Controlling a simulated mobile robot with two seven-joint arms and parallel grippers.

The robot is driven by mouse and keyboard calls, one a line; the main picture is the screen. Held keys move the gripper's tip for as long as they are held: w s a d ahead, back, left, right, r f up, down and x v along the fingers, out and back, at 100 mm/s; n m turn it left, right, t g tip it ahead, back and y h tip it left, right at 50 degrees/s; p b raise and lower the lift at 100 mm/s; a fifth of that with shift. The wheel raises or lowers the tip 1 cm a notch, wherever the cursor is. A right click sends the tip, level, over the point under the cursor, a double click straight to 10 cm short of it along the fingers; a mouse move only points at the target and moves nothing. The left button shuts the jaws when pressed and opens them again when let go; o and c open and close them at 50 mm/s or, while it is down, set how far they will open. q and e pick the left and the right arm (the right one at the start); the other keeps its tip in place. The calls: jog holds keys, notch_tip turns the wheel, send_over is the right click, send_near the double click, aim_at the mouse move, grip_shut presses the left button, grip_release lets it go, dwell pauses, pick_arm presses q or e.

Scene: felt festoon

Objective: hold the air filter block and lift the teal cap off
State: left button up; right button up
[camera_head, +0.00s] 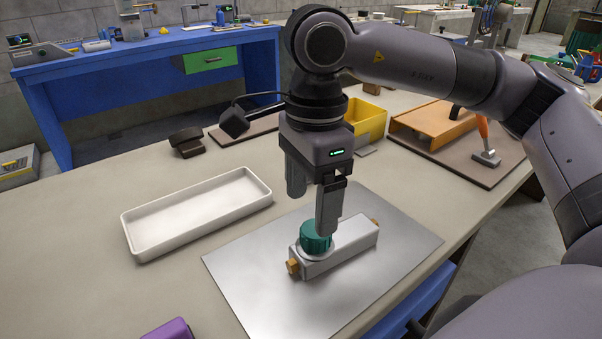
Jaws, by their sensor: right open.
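The air filter block (345,251) is a pale grey bar with brass fittings at both ends. It lies on a shiny metal sheet (270,299) on the bench. The ribbed teal cap (314,240) sits on the block's top, toward its left end. My right gripper (312,212) points down over the block, its jaws open. Its nearer finger overlaps the cap in the picture, and its farther finger is partly hidden. I cannot tell whether either finger touches the cap. My left gripper is not in view.
A long white tray (140,250) stands empty at left. A dark stand (187,139) and a yellow bin (371,117) are behind. An orange-brown tray (432,127) lies on a board at back right. A purple object (170,331) shows at the bottom edge. The bench's left front is clear.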

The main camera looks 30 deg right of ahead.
aim_at(335, 243)
jog(key=shift+w+d+r, duration=0.2)
jog(key=shift+w+d, duration=0.05)
jog(key=shift+d, duration=0.2)
jog(key=shift+d+f, duration=0.1)
jog(key=shift+f, duration=0.05)
notch_tip(335, 243, down, 7)
jog(key=shift+r, duration=0.15)
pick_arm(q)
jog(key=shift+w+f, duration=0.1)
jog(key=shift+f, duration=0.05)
pick_arm(e)
jog(key=c, duration=1.1)
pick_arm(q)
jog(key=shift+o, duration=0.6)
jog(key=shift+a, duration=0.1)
